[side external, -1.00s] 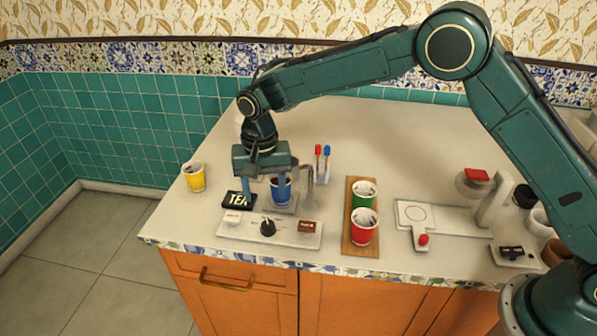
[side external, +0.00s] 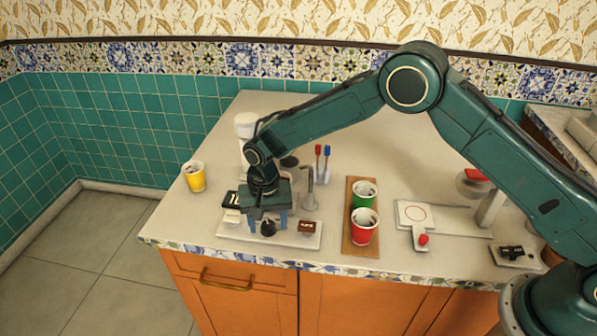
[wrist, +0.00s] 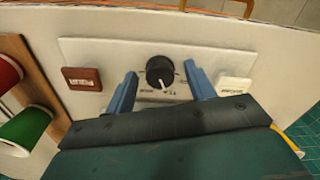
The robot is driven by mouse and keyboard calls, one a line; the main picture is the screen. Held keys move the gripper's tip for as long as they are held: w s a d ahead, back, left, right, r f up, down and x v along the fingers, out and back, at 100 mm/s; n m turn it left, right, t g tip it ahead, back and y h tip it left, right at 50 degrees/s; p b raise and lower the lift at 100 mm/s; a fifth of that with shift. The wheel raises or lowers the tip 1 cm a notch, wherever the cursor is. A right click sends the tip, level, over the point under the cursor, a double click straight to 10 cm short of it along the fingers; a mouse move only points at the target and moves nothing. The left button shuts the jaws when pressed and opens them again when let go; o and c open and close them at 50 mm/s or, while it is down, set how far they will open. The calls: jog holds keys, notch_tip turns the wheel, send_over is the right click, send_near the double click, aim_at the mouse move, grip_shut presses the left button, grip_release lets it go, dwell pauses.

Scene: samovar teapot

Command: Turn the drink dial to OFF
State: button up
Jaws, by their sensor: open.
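The black drink dial (side external: 268,229) sits on a white panel (side external: 290,240) near the counter's front edge. In the wrist view the dial (wrist: 159,72) shows a white pointer mark aimed toward the bottom of the picture, slightly right. Small markings beside it are too small to read. My gripper (side external: 268,220) is open and points down over the panel. In the wrist view its two blue fingers (wrist: 160,78) stand on either side of the dial, with visible gaps. A brown tile (side external: 308,227) and a white tile (side external: 232,217) flank the dial.
A wooden board (side external: 352,248) holds a green cup (side external: 365,195) and a red cup (side external: 364,228) to the right. A yellow cup (side external: 194,177) stands at the left.

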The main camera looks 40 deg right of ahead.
jog(key=c, duration=1)
jog(key=shift+n, duration=0.4)
jog(key=n, duration=0.9)
jog(key=shift+o, duration=0.2)
jog(key=o, duration=1)
jog(key=shift+c, duration=0.2)
